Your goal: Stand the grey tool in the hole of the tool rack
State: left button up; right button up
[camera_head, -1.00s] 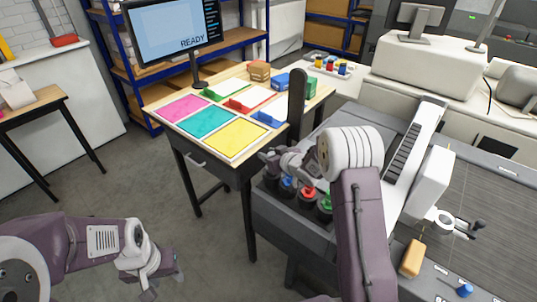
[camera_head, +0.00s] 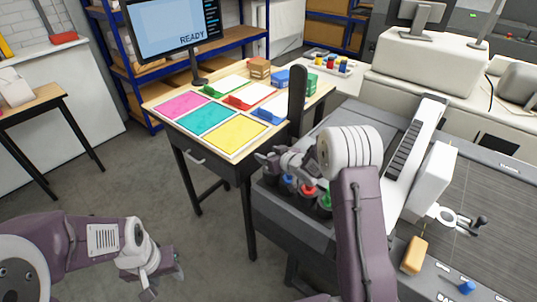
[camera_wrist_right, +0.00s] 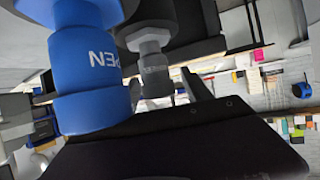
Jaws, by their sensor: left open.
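A dark rack (camera_head: 285,222) stands beside the desk with blue (camera_head: 287,181), red (camera_head: 308,192) and green (camera_head: 326,203) topped tools in a row. In the right wrist view, a large blue tool (camera_wrist_right: 85,80) with upside-down lettering is close to the camera. A grey stepped piece (camera_wrist_right: 152,55), likely the grey tool, is beside it. My right gripper (camera_head: 266,160) is over the rack's left end; its fingertips are too small and overlapped to tell whether they hold anything. My left gripper (camera_head: 165,277) is open and empty over the floor at lower left.
The desk (camera_head: 262,160) behind the rack carries coloured mats, trays and small blocks, with a monitor (camera_head: 172,30) at its back. A machine bed with a yellow-orange block (camera_head: 414,256) and a blue knob (camera_head: 467,287) is at right. Open floor is at lower left.

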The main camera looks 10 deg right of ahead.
jog(key=b+v, duration=0.1)
jog(key=v, duration=0.8)
dwell(0.7)
jog(key=s+a+r, duration=0.2)
jog(key=a+r, duration=0.3)
jog(key=s+d+f+m+g+h, duration=0.1)
jog(key=s+f+g, duration=0.4)
jog(key=s, duration=0.7)
jog(key=s+d+f+m+g+h, duration=0.2)
jog(key=s+f+g, duration=0.4)
jog(key=s, duration=0.7)
notch_tip(320, 180, down, 2)
jog(key=shift+d+f+m+h, duration=0.1)
jog(key=shift+d+m+h, duration=0.2)
jog(key=shift+m+h, duration=0.2)
